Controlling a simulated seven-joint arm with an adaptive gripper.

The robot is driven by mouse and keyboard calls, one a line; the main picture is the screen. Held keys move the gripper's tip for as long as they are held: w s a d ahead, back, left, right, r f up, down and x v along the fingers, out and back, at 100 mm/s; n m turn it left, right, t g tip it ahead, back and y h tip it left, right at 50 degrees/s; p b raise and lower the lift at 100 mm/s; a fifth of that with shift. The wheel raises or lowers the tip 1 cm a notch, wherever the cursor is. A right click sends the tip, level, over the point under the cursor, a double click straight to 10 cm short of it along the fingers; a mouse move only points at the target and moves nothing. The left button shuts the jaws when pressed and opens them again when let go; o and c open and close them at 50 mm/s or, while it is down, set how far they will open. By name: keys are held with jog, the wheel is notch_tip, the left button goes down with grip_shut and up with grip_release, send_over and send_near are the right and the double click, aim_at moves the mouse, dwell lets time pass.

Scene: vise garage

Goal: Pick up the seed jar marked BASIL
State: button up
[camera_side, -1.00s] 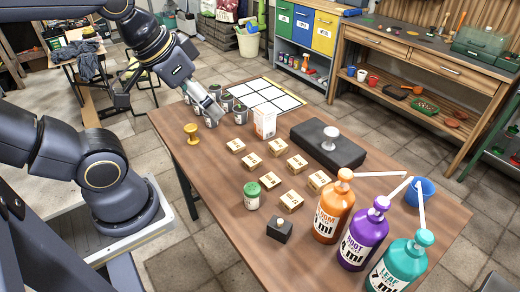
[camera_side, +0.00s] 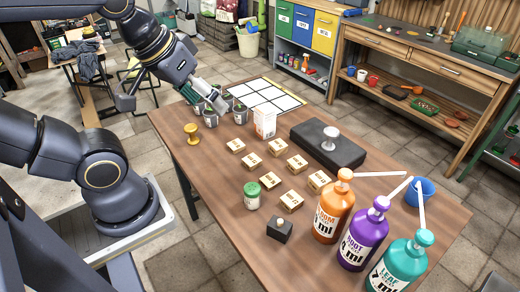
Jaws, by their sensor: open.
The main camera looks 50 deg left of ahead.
jog(key=n, duration=0.4)
jog(key=n+g, duration=0.6)
jog(key=n, duration=2.1)
send_over(252, 188)
notch_tip(252, 188, down, 16)
jog(key=f, duration=1.1)
jog(key=shift+w+d, duration=0.1)
jog(key=shift+d, duration=0.15)
jog(key=f, duration=0.3)
jog(key=shift+a+f, duration=0.3)
jog(key=shift+f, duration=0.7)
